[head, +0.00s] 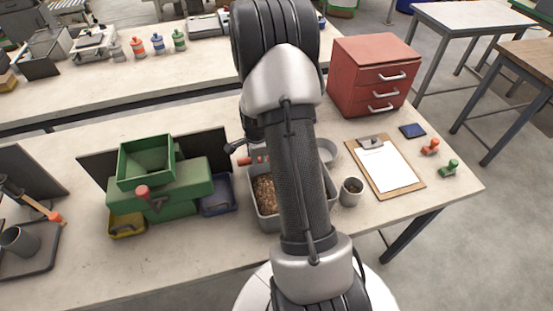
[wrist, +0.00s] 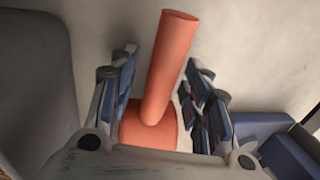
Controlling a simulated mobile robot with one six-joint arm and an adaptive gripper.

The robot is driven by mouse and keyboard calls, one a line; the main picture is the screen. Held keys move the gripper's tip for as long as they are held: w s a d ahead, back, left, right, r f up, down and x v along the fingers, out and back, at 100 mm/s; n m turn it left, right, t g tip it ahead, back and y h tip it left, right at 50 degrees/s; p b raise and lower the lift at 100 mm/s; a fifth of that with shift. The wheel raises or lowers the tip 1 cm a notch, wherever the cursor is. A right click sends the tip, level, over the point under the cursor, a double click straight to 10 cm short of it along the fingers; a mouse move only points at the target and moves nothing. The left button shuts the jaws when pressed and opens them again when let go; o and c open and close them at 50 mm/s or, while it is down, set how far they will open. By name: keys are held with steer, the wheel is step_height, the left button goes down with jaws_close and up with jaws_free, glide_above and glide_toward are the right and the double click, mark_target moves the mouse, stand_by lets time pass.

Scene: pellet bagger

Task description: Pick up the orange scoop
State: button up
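The orange scoop (wrist: 168,70) shows in the wrist view, with its round handle running up the picture and its wider end low, partly hidden by my gripper's body. My gripper (wrist: 162,95) is open, with one finger on each side of the scoop and a gap showing beside the handle. In the head view only a small part of the orange scoop (head: 244,161) shows left of my arm, by the back of the grey pellet tub (head: 262,221). My gripper is mostly hidden there behind my arm.
A blue bin (wrist: 262,124) is close on the right in the wrist view, and the grey tub's wall (wrist: 38,70) on the left. The green machine (head: 180,190) stands left of the tub. A grey cup (head: 351,192) and clipboard (head: 385,168) are to the right.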

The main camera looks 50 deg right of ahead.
jaws_close()
stand_by(0.3)
steer(key=shift+r, duration=0.1)
